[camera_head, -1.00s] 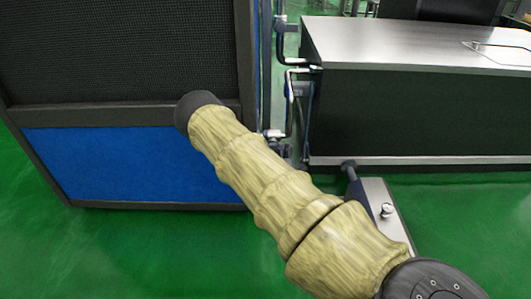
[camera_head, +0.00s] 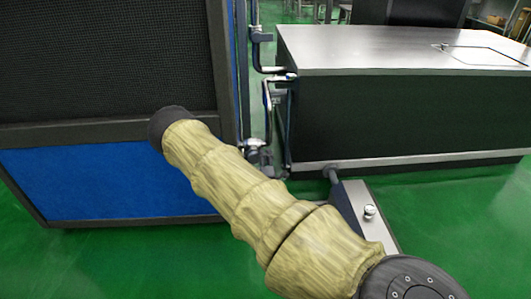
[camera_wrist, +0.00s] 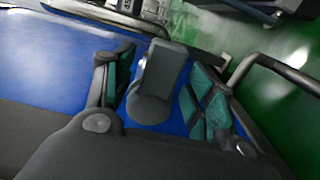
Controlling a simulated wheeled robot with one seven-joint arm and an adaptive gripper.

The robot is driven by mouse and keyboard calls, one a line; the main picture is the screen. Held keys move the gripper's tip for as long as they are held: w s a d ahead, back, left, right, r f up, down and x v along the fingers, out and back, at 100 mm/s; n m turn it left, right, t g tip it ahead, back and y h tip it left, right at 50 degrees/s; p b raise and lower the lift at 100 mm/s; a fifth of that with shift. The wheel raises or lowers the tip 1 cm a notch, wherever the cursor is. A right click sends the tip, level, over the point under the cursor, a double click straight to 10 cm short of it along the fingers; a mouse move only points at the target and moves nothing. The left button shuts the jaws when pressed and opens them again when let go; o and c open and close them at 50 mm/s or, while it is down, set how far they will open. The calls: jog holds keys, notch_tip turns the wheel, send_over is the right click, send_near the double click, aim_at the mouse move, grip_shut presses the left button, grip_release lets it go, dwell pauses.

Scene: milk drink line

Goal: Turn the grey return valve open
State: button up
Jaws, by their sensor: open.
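In the head view, dark fittings (camera_head: 258,155) sit low on the pipework in the gap between a blue and black cabinet and a steel-topped counter. My gripper's end is hidden there behind my own forearm. In the wrist view my gripper (camera_wrist: 166,80) is open, its teal-padded fingers spread over the blue panel (camera_wrist: 50,55). No grasp on a valve is visible.
The cabinet (camera_head: 100,185) stands at left and the steel-topped counter (camera_head: 390,50) at right. Bent metal pipes (camera_head: 267,95) fill the narrow gap between them. A bent tube (camera_wrist: 265,65) runs at right in the wrist view. Green floor (camera_head: 465,215) is clear at right.

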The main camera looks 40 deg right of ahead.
jog(key=v, duration=1.2)
dwell(0.4)
jog(key=s+a+f+m+g+y, duration=0.5)
jog(key=s+a+f+m+g, duration=0.2)
jog(key=s+a+f, duration=0.65)
jog(key=s+a+m+g+y, duration=0.4)
jog(key=s+a+g+y, duration=0.3)
jog(key=s+a, duration=1.3)
notch_tip(320, 180, up, 31)
jog(key=w+p, duration=0.1)
jog(key=p, duration=3.1)
jog(key=shift+w+a+h, duration=0.25)
jog(key=shift+w+h, duration=0.05)
jog(key=shift+r, duration=0.15)
jog(key=shift+c, duration=0.2)
